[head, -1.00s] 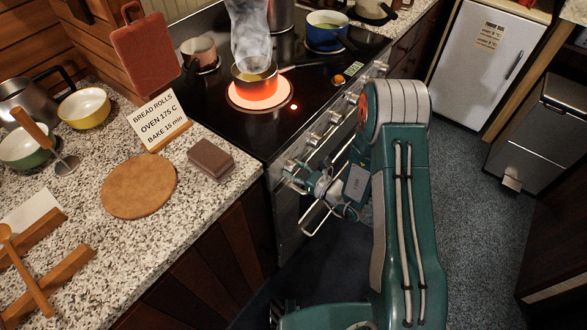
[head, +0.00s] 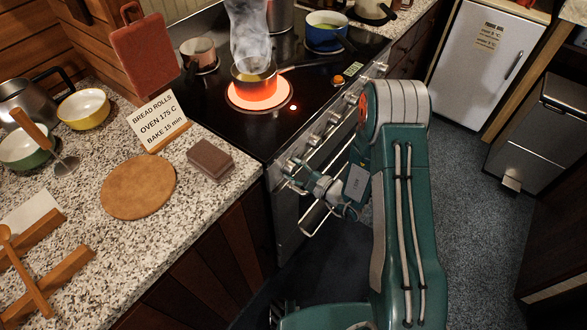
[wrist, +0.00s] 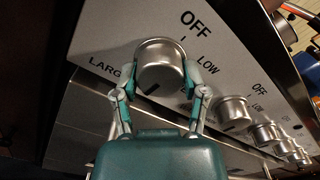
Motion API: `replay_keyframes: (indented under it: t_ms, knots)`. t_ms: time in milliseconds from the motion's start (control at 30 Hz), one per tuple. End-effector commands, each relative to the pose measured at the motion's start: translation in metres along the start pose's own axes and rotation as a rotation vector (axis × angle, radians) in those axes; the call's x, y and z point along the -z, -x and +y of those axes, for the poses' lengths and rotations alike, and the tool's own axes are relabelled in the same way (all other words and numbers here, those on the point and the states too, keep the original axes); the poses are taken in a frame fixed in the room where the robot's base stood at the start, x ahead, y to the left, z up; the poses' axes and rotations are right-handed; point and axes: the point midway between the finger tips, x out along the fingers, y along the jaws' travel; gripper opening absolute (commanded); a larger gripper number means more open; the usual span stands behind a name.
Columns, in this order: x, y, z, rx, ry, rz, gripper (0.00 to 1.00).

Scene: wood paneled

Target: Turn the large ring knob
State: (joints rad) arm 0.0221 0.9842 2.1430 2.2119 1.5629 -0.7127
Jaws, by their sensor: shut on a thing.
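The large ring knob (wrist: 160,62) is a round silver knob at the near end of the stove's front panel, beside the partly covered label "LARGE". My gripper (wrist: 158,75) is shut on it, with one teal finger on each side. A dark mark on the knob's lower part points down and left, away from the "OFF" tick at upper right. In the head view my gripper (head: 291,175) is at the stove front's near end; the knob there is too small to make out clearly. A ring (head: 260,96) glows red-orange under a smoking pan (head: 254,77).
More silver knobs (wrist: 232,112) line the panel to the right. An oven handle (head: 316,222) is just below my gripper. A card (head: 158,122) reading "BREAD ROLLS" and a brown block (head: 210,158) are on the counter left of the stove. Open floor is at right.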

Motion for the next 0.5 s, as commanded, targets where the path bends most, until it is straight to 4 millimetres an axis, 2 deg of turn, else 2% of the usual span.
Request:
replay_keyframes:
  t_ms: [500]
  knots:
    - [0.0002,-0.0005,0.0003,-0.002,0.080,0.000,0.09]
